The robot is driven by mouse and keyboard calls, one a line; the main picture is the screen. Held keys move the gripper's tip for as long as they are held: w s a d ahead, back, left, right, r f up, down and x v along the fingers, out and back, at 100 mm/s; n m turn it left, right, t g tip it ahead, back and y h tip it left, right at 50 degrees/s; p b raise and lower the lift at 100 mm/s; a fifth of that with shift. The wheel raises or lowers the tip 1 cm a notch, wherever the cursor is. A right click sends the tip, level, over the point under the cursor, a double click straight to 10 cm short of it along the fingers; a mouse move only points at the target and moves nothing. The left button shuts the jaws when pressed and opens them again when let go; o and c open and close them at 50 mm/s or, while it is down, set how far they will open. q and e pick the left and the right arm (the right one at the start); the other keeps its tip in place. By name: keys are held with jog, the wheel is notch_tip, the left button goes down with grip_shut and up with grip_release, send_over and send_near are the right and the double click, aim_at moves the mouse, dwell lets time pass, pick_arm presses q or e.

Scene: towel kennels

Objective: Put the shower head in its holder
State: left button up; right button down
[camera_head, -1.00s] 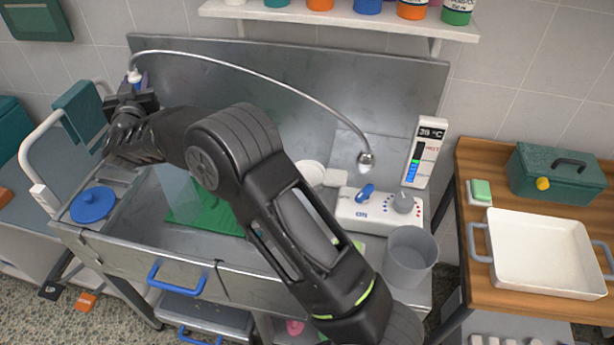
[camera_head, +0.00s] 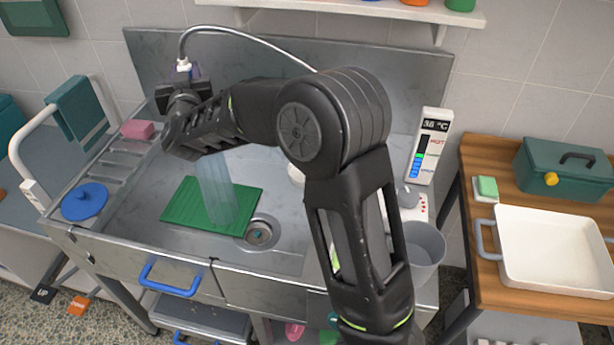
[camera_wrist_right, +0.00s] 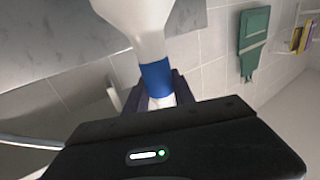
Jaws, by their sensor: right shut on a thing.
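My right gripper (camera_head: 184,84) is shut on the shower head and holds it in the air over the left part of the steel tub. In the right wrist view the shower head (camera_wrist_right: 143,28) is white with a blue band, and the gripper (camera_wrist_right: 158,97) closes around it near the band. In the head view only its white hose end (camera_head: 184,66) shows above the fingers. The hose (camera_head: 245,36) arcs right and passes behind my arm. A pale translucent column, like water, stands below the gripper over the green mat (camera_head: 180,207). I cannot make out the holder. My left gripper is not in view.
The tub has a drain (camera_head: 259,233) and a high back panel (camera_head: 160,52). A pink block (camera_head: 138,129) and a blue lid (camera_head: 84,200) lie on the left ledge. A temperature panel (camera_head: 428,145) and grey cup (camera_head: 424,252) stand right of my arm.

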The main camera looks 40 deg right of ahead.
jog(key=shift+d, duration=0.1)
pick_arm(q)
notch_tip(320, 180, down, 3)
jog(key=b, duration=0.3)
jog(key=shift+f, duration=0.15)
pick_arm(e)
jog(key=s+d, duration=0.9)
jog(key=shift+s+d, duration=0.25)
jog(key=shift+d, duration=0.05)
pick_arm(q)
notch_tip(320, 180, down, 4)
jog(key=b, duration=0.4)
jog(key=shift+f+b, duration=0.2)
jog(key=shift+b, duration=0.1)
pick_arm(e)
jog(key=s+d, duration=0.9)
jog(key=shift+s+d, duration=0.25)
jog(key=shift+d, duration=0.05)
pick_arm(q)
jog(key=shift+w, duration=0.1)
pick_arm(e)
jog(key=shift+r, duration=0.1)
